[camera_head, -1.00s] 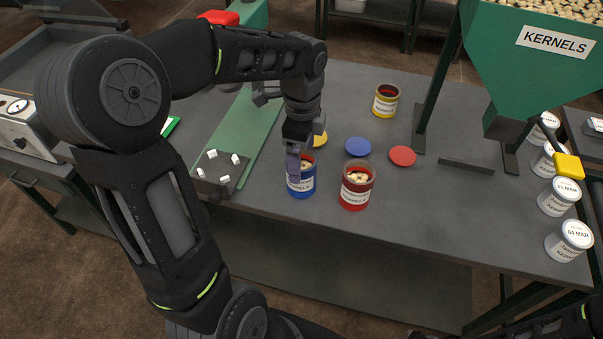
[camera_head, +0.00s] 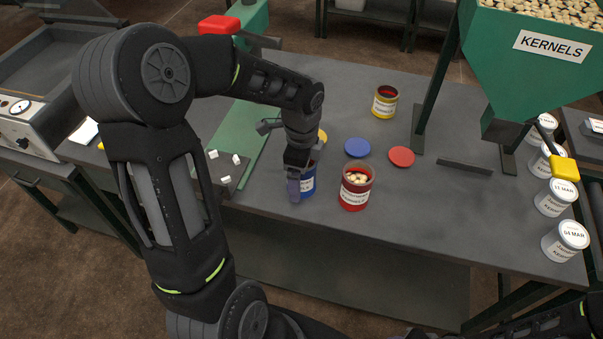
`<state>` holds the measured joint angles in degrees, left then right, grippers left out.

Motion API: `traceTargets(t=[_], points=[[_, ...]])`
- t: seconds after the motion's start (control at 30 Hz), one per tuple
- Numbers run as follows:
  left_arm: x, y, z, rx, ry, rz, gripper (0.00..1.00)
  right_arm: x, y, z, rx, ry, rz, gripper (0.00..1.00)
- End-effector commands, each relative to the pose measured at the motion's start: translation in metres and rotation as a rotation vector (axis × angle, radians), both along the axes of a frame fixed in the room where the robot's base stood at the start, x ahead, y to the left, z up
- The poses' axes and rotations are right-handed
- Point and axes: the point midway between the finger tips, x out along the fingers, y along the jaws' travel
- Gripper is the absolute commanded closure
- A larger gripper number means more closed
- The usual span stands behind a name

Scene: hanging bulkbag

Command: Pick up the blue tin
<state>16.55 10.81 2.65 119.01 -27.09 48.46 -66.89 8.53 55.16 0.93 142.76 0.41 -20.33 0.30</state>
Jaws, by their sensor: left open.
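The blue tin (camera_head: 308,184) stands upright on the grey table near its front edge, with a white label. My left gripper (camera_head: 296,186) is open and points down at the tin's left side, covering part of it. The tin's mouth and contents are mostly hidden behind the gripper. I cannot tell whether the fingers touch the tin. My right gripper does not show; only a piece of its arm is at the lower right.
A red tin (camera_head: 355,190) with kernels stands close on the right. A yellow tin (camera_head: 385,102) stands farther back. Blue (camera_head: 357,147) and red (camera_head: 401,156) lids lie behind. A green hopper (camera_head: 520,60) and several white tubs (camera_head: 565,240) are at the right.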

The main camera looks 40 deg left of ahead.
Motion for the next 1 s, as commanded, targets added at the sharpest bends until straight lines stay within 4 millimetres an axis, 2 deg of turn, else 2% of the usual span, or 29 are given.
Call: traceTargets(t=[0.53, 1.0], points=[[0.0000, -0.0001, 0.0005, 0.000, 0.000, 0.000, 0.12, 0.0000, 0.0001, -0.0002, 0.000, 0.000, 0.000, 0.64], [0.0000, -0.0001, 0.0006, 0.000, 0.000, 0.000, 0.51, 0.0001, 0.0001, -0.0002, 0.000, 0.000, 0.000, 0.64]])
